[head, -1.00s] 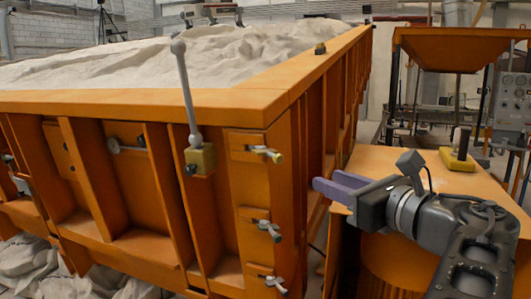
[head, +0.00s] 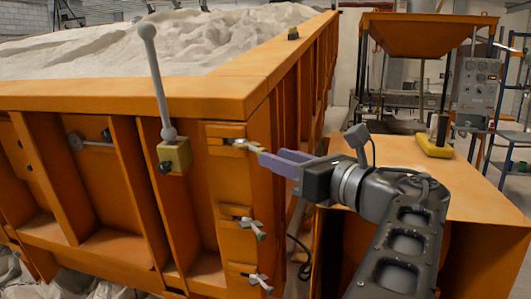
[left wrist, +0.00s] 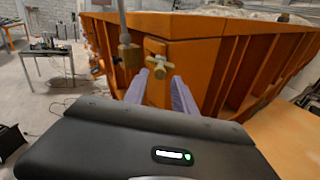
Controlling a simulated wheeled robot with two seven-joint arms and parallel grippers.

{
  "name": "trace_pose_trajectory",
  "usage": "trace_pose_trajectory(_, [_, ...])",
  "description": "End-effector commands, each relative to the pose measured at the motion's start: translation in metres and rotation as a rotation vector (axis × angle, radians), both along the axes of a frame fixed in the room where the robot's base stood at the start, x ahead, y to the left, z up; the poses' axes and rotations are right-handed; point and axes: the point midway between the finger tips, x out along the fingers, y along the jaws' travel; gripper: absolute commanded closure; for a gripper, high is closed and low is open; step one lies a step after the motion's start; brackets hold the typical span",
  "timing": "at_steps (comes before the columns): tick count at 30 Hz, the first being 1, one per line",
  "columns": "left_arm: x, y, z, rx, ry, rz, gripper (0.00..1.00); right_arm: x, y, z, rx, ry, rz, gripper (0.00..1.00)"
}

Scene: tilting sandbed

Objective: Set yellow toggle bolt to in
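The yellow toggle bolt (head: 242,145) is the top one of a column of 3 on the orange sandbed's corner post. Its outer end is partly hidden by my fingers in the head view. In the left wrist view the toggle bolt (left wrist: 158,64) shows just beyond the fingertips, between them. My left gripper (head: 272,160) has purple fingers pointing left at the bolt's handle end. In the left wrist view the gripper (left wrist: 158,88) is open, with a clear gap between its fingers. I cannot tell whether a finger touches the bolt. My right gripper is not in view.
Two more toggle bolts sit below, a middle one (head: 250,226) and a bottom one (head: 257,280). A grey lever (head: 155,80) on a yellow block (head: 174,154) stands left of the bolt. The sandbed's rim (head: 120,97) is above. An orange table (head: 460,180) lies to the right.

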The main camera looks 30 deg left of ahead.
Motion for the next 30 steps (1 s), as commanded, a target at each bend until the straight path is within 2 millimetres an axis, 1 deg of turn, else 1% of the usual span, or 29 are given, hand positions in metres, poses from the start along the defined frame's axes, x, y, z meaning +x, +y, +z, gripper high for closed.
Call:
trace_pose_trajectory(1, [0.002,0.009,0.0,-0.004,0.001,0.002,0.67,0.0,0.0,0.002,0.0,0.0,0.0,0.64])
trace_pose_trajectory(3, [0.004,0.02,0.0,-0.003,0.002,0.001,0.67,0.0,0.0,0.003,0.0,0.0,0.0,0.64])
trace_pose_trajectory(7, [0.008,0.035,0.0,-0.002,0.0,0.002,0.67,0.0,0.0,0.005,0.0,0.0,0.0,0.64])
trace_pose_trajectory(11, [0.009,0.041,0.0,-0.001,-0.001,0.0,0.67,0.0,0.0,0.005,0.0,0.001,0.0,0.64])
trace_pose_trajectory(18, [0.01,0.041,0.0,-0.001,-0.001,0.0,0.67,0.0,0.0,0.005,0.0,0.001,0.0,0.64])
trace_pose_trajectory(30, [0.01,0.04,0.0,0.0,-0.001,0.0,1.0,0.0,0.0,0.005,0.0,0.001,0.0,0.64])
